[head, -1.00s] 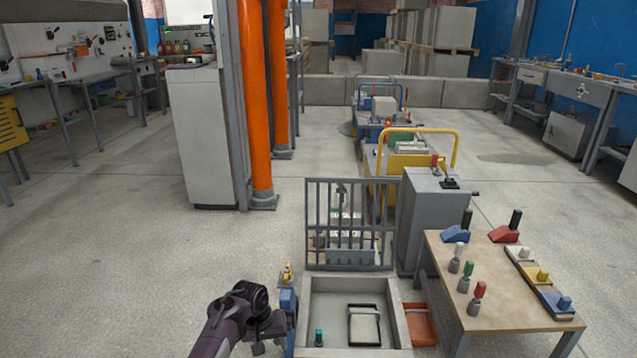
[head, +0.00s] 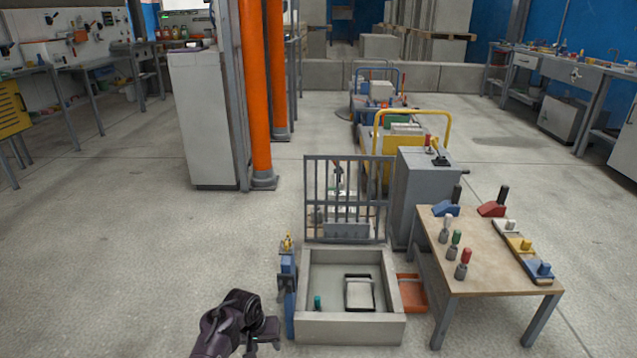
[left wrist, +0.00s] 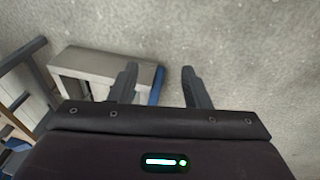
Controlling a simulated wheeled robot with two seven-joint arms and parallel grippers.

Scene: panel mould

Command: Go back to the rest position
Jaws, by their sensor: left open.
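My left gripper (head: 264,336) is at the bottom of the head view, left of the grey panel mould (head: 348,329) and apart from it. The corner of the mould (left wrist: 95,68) shows beyond the left finger, with bare floor to the right. Inside the mould lie a black-framed pale block (head: 359,293) and a small teal piece (head: 317,303). My right gripper is not in view.
A barred gate (head: 348,198) stands behind the mould and a blue post (head: 288,295) at its left side. An orange tray (head: 411,292) and a wooden table (head: 478,262) with handled tools are to the right. The floor (head: 120,270) on the left is clear.

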